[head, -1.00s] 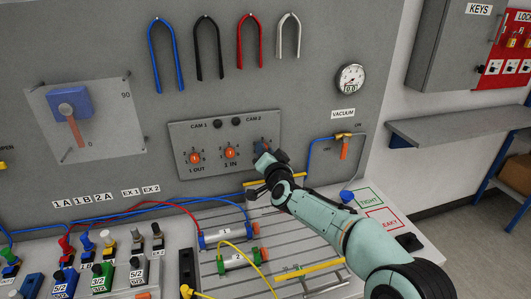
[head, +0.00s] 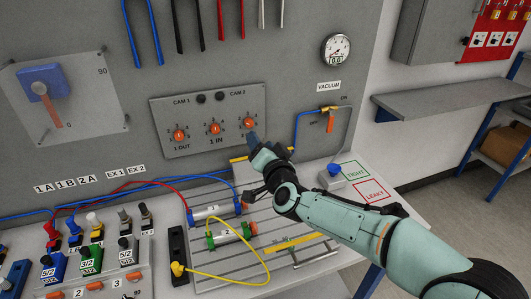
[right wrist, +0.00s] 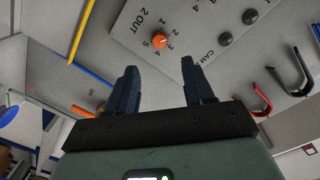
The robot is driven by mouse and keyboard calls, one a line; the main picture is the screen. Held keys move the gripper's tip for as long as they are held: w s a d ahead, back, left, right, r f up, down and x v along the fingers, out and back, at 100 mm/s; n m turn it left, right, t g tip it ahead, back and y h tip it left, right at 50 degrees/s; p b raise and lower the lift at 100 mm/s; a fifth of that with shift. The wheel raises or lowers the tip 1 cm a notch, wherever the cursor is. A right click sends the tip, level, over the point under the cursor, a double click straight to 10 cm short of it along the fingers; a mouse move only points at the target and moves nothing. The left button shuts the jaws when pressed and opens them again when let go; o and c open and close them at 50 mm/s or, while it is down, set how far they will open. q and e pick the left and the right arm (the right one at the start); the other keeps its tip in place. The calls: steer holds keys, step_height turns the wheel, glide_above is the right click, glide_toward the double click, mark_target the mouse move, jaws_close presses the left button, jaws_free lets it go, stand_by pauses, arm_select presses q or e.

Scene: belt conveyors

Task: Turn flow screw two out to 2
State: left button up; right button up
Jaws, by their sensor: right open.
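Flow screw two out (head: 249,122) is the rightmost orange knob on the grey valve panel (head: 170,112). In the right wrist view the knob (right wrist: 160,41) shows with its "2 OUT" label and a number scale around it. I cannot tell its exact setting. My right gripper (head: 254,138) is just below and in front of this knob. In the right wrist view the gripper (right wrist: 163,80) has its two dark fingers apart, with nothing between them, and the knob shows beyond the gap. My left gripper is not in view.
The 1 IN screw (head: 215,129) and 1 OUT screw (head: 179,135) are to the left on the same panel. The vacuum gauge (head: 336,49) and a vacuum valve (head: 329,122) are to the right. Cylinders (head: 222,236) with hoses lie on the slotted bench below.

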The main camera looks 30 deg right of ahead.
steer(key=v, duration=0.3)
steer(key=shift+s, duration=0.2)
stand_by(0.4)
